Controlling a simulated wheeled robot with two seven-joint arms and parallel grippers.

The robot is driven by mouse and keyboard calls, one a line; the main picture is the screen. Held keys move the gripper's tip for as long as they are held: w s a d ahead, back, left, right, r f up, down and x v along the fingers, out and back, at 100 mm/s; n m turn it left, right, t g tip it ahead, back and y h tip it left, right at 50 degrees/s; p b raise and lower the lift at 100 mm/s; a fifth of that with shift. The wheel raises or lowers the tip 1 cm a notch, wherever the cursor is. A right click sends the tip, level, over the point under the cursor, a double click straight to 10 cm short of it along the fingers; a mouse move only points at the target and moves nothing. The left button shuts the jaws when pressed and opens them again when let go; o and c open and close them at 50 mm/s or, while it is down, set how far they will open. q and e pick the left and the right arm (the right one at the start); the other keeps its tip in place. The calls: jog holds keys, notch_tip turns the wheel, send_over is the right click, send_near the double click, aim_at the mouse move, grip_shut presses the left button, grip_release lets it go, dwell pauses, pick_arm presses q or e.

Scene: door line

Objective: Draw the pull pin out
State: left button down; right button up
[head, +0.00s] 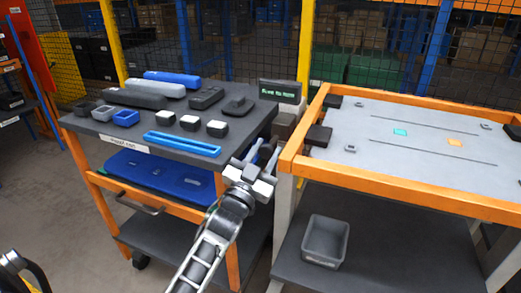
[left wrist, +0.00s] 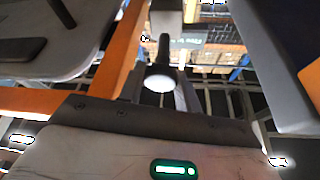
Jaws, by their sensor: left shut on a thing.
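My left gripper (head: 262,158) reaches up into the gap between the two carts, its fingers at the right edge of the left cart. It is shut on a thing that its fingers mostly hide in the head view. In the left wrist view, a dark slim rod with a wider collar and a pale round end (left wrist: 162,78), which looks like the pull pin, lies mid-picture. I cannot tell how far it sits in or out of its seat. My right gripper is not clearly in view.
A dark display with green text (head: 279,92) stands just beyond the gripper. The left cart (head: 85,124) carries several blocks, cases and a blue tray. The orange-framed right cart (head: 400,192) has a mostly clear grey top and an empty grey bin (head: 325,240) below.

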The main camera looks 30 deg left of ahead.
pick_arm(q)
jog(key=c, duration=1.3)
grip_release()
jog(key=shift+s+f, duration=0.1)
jog(key=shift+o, duration=0.2)
pick_arm(e)
jog(key=shift+w+r, duration=0.1)
jog(key=shift+r, duration=0.05)
pick_arm(q)
jog(key=b+v, duration=0.1)
jog(key=v, duration=1.5)
jog(key=shift+b, duration=0.35)
pick_arm(e)
jog(key=shift+a+f, duration=0.1)
jog(key=shift+f, duration=0.2)
pick_arm(q)
jog(key=s+d+f+g+h+p, duration=0.1)
jog(key=s+d+f+g+h, duration=0.1)
jog(key=s+d+f+g, duration=0.2)
jog(key=s+d+f+g+h+p, duration=0.2)
jog(key=s+d+f+g, duration=0.3)
jog(key=d+f+g, duration=0.2)
jog(key=d+f, duration=0.2)
jog(key=d, duration=0.1)
jog(key=shift+s+d+g+h, duration=0.25)
jog(key=shift+d+g+h, duration=0.05)
jog(key=shift+d+g, duration=0.1)
pick_arm(e)
jog(key=shift+d+r, duration=0.2)
jog(key=shift+r, duration=0.25)
